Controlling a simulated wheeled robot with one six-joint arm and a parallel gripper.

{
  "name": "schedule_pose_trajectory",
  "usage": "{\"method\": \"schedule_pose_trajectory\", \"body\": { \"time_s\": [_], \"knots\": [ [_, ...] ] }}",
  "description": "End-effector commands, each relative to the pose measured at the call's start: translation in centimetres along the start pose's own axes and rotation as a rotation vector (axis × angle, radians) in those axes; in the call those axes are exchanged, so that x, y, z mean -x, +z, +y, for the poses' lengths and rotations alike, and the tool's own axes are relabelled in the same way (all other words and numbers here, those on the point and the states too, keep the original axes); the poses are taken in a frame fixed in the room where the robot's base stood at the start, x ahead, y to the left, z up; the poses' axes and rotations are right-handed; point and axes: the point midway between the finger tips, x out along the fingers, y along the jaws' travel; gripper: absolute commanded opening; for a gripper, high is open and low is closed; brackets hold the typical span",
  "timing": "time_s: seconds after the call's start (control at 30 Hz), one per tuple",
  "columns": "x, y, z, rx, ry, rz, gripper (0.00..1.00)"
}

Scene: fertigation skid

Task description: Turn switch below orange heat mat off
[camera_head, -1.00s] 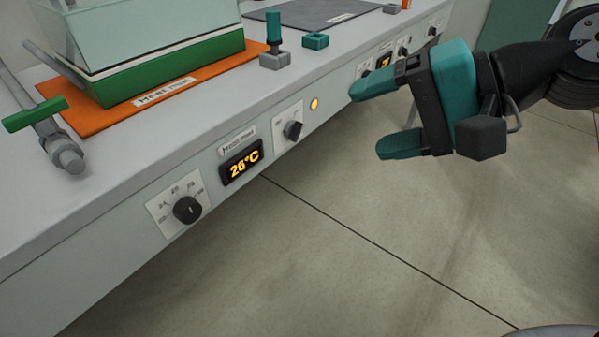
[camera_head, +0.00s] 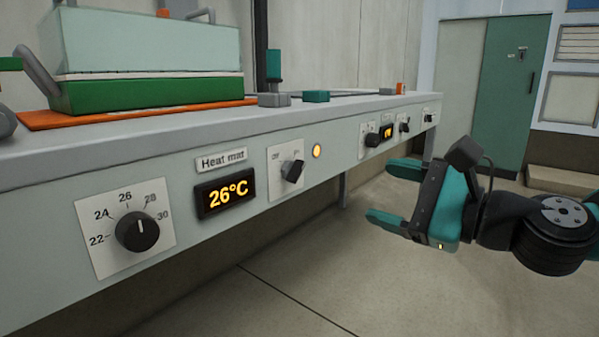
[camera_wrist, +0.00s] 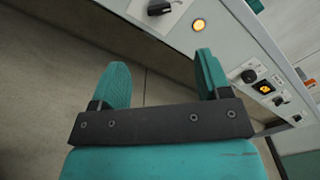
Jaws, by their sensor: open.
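The orange heat mat (camera_head: 60,116) lies on the bench top under a green tray with a clear cover. Below it on the front panel is a black rotary switch (camera_head: 292,171) on a white plate. An amber lamp (camera_head: 317,151) beside the switch is lit; it also shows in the wrist view (camera_wrist: 198,25). The switch (camera_wrist: 159,8) is partly cut off at the top of the wrist view. My gripper (camera_head: 388,190) is open and empty, right of the switch and apart from the panel. Its two teal fingers show in the wrist view (camera_wrist: 160,75).
Left of the switch are a "Heat mat" display (camera_head: 225,193) reading 26°C and a temperature dial (camera_head: 137,230) pointing near 26-28. A second display (camera_head: 387,132) with knobs sits farther right on the panel. The floor (camera_head: 300,290) before the bench is clear.

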Motion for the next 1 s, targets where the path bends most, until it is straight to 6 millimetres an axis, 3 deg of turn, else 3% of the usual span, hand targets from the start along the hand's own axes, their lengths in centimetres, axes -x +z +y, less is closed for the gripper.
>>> {"method": "schedule_pose_trajectory", "body": {
  "time_s": [0.1,0.6,0.8,1.0],
  "knots": [
    [-1.7,0.7,-0.3,-0.006,0.010,0.002,0.70],
    [-12.9,0.1,0.3,0.006,0.006,-0.002,0.70],
    [-15.3,0.0,0.3,0.006,0.005,0.001,0.70],
    [-16.0,0.0,0.2,0.004,0.004,0.003,0.70]
  ]
}}
